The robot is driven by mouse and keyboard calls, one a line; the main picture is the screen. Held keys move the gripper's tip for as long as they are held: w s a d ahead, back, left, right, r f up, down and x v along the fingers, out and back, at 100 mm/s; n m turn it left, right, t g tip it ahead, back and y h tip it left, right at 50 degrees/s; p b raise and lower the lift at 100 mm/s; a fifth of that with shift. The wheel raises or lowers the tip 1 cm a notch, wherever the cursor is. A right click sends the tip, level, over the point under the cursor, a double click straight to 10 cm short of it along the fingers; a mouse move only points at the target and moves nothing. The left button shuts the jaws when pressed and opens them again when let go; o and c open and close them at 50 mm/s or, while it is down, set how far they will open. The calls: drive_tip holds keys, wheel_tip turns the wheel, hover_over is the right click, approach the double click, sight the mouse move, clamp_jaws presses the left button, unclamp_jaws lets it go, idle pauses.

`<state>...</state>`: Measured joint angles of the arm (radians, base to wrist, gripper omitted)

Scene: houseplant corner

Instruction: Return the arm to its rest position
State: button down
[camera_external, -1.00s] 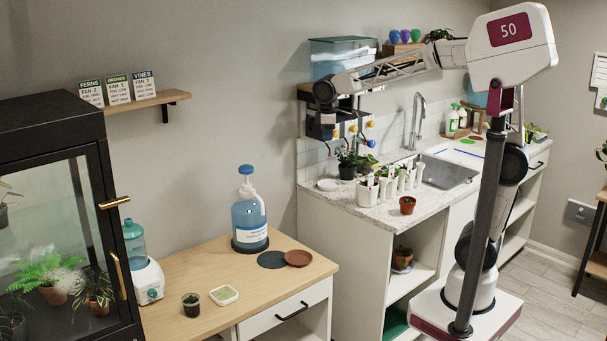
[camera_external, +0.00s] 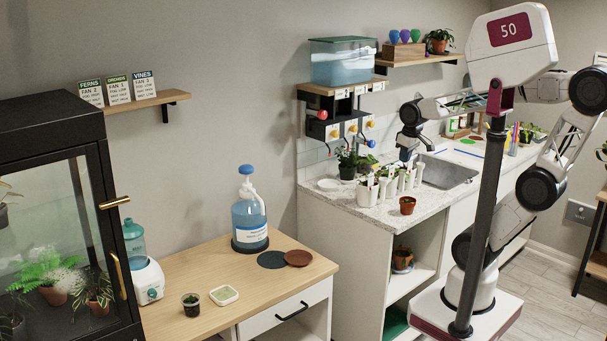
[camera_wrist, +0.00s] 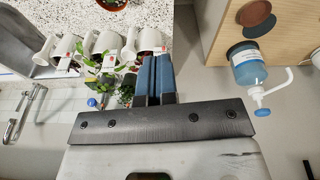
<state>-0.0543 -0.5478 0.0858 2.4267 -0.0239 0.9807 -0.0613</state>
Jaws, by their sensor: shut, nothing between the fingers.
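My gripper (camera_external: 404,156) hangs down over the back of the counter in the external view, above the row of white pots. In the wrist view its two blue-grey fingers (camera_wrist: 155,72) lie side by side, shut and empty. My arm folds out to the right behind its head and reaches back left to the gripper. The fingertips are small and partly lost against the sink area in the external view.
White labelled pots with seedlings (camera_external: 383,186) stand on the counter (camera_external: 341,197) near the gripper. The sink (camera_external: 447,172) lies to the right. A dispenser with coloured knobs (camera_external: 338,127) and a water tank (camera_external: 343,66) are left of the gripper. A blue pump bottle (camera_external: 249,215) stands on the wooden cabinet.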

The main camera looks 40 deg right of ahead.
drive_tip(key=s+d+f+m, duration=0.1)
drive_tip(key=s+d+f, duration=0.1)
drive_tip(key=s, duration=0.3)
drive_tip(key=shift+f+m, duration=0.3)
drive_tip(key=shift+f, duration=0.2)
